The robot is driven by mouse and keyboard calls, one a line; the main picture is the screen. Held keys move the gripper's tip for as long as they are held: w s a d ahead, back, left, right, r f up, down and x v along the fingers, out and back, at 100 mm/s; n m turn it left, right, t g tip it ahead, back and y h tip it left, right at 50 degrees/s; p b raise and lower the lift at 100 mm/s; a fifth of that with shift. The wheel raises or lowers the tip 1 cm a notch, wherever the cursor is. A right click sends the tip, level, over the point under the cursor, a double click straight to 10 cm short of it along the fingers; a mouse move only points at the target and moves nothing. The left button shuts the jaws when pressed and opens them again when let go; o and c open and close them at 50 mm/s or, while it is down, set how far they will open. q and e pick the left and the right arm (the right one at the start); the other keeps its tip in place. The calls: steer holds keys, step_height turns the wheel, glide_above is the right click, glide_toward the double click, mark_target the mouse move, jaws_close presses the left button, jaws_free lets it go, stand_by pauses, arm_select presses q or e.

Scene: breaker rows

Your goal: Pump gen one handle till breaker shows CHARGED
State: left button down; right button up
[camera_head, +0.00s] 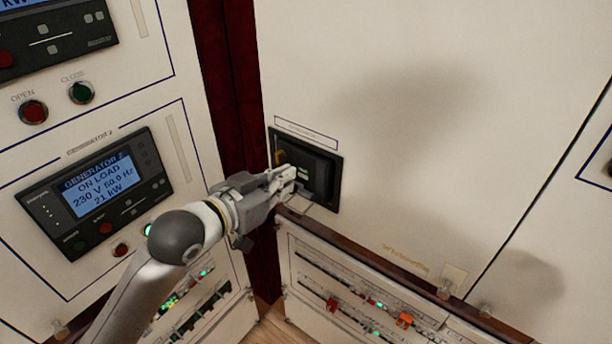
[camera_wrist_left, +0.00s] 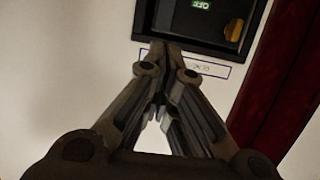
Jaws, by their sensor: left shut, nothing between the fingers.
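The black breaker unit (camera_head: 325,165) is set in the white cabinet panel, and part of it is hidden behind my left gripper (camera_head: 293,180). The breaker also shows at the top of the left wrist view (camera_wrist_left: 180,22), cut off by the frame. A small lit green window (camera_wrist_left: 202,4) on it appears to read OFF. A yellowish part, perhaps the handle (camera_wrist_left: 234,30), lies beside that window; it also shows at the breaker's left side in the head view (camera_head: 281,157). My left gripper is shut and empty, its fingertips at the breaker's face; contact cannot be told. My right gripper is out of view.
A generator 2 panel (camera_head: 97,195) at left reads ON LOAD. Red (camera_head: 33,112) and green (camera_head: 81,92) buttons sit above it. A dark red post (camera_head: 232,100) separates the cabinets. Rows of small breakers (camera_head: 370,318) lie below. The white panel at right is clear.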

arm_select(q)
steer(key=shift+w, duration=0.1)
steer(key=p, duration=0.3)
glide_above(306, 195)
steer(key=w+d, duration=0.1)
steer(key=w, duration=0.1)
step_height(306, 195, down, 2)
steer(key=shift+s+f, duration=0.1)
steer(key=shift+s, duration=0.05)
steer(key=f, duration=0.1)
steer(key=p, duration=0.1)
steer(key=f, duration=0.1)
steer(key=shift+s+a+f+p, duration=0.3)
steer(key=shift+s, duration=0.1)
steer(key=shift+s+a+f, duration=0.25)
steer(key=shift+s+f, duration=0.1)
steer(key=shift+s, duration=0.05)
steer(key=shift+f, duration=0.15)
steer(key=shift+w, duration=0.1)
steer(key=shift+f, duration=0.1)
